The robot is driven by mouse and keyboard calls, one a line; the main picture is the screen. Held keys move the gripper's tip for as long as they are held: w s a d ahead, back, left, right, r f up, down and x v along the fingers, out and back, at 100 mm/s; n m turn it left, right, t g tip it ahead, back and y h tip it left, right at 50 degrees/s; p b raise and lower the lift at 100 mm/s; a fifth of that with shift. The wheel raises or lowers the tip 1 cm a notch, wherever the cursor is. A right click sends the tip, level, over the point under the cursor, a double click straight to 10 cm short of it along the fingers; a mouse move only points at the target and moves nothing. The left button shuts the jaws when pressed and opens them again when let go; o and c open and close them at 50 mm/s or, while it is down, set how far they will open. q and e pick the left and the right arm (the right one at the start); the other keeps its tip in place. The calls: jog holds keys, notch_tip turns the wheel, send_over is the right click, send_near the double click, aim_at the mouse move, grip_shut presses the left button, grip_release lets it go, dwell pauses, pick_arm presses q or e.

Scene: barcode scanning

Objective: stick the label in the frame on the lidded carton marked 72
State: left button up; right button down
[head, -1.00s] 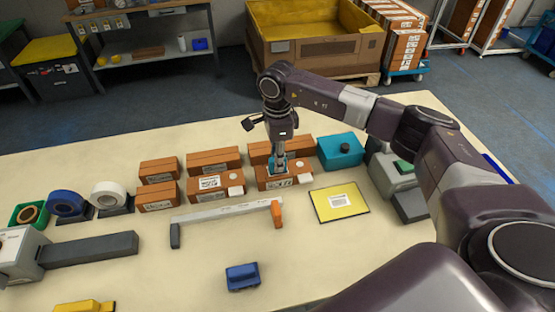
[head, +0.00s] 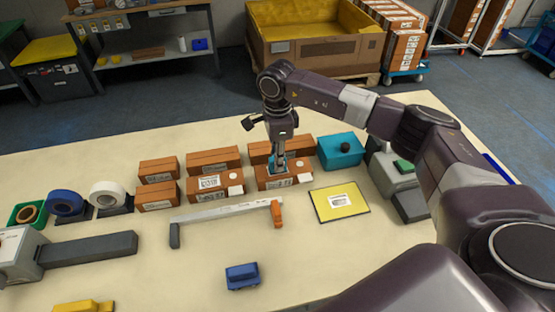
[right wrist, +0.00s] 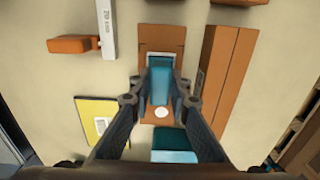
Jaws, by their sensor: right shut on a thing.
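My right gripper (head: 279,160) is shut on a teal block (right wrist: 160,84) and holds it over the top of a brown carton (head: 295,181) in the front row. The carton also shows in the right wrist view (right wrist: 150,115), with a pale frame outline at one end of its top and a white round spot (right wrist: 161,111) near the other. The block covers part of the frame; whether it touches the top, and any label under it, is hidden. I cannot read the number on the carton's front. My left gripper is not in view.
Other brown cartons stand beside (head: 202,195) and behind (head: 260,148). A teal box with a dark knob (head: 340,148) stands right. A yellow sheet with a white label (head: 325,210) lies in front right.

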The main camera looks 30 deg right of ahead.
dwell(0.4)
jog(key=shift+r+p, duration=0.55)
jog(key=shift+r, duration=0.25)
jog(key=shift+r+p, duration=1.3)
jog(key=shift+r, duration=1.4)
